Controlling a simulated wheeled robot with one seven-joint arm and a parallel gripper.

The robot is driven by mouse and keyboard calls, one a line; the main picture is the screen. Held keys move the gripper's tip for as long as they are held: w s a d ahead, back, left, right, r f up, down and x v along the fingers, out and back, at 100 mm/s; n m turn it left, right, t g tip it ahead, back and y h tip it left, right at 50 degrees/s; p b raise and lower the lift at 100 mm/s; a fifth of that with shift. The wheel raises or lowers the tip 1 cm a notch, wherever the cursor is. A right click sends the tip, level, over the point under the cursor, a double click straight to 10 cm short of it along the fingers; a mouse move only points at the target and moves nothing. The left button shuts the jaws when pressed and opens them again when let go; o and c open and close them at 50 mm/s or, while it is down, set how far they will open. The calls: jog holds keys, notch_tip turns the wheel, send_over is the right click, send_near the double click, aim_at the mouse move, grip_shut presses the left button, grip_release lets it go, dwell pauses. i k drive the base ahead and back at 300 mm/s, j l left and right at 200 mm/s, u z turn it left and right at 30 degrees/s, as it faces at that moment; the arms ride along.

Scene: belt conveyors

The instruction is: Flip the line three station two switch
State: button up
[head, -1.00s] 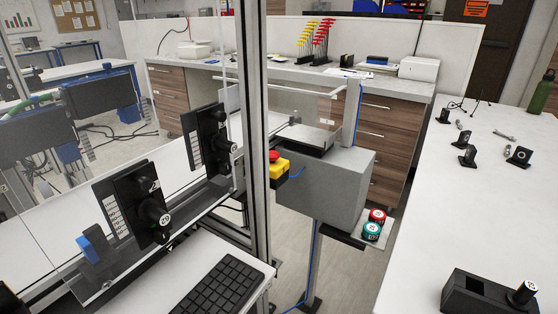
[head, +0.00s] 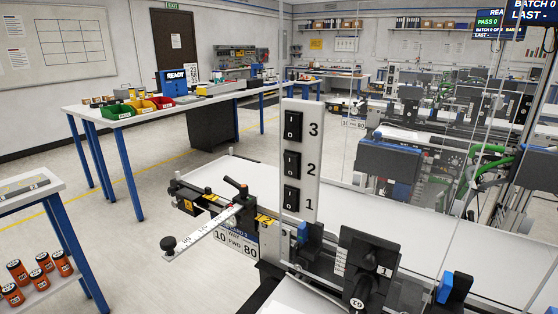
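A white upright panel (head: 301,160) stands at the near side of a conveyor in the head view. It carries three black rocker switches beside the printed numbers 3, 2 and 1 from top to bottom. The switch beside 2 (head: 292,164) is in the middle, between the switch beside 3 (head: 293,127) and the switch beside 1 (head: 291,199). Their rocker positions are too small to tell for sure. No line number is readable on the panel. My gripper is not in view.
A conveyor belt (head: 420,232) runs right behind the panel. A measuring arm with a ruler (head: 205,232) juts out left of it, and a black numbered unit (head: 368,262) stands to the right. Open floor lies left, between the panel and a blue-legged table (head: 190,98).

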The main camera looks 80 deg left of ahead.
aim_at(291, 159)
jog(key=u, duration=1.7)
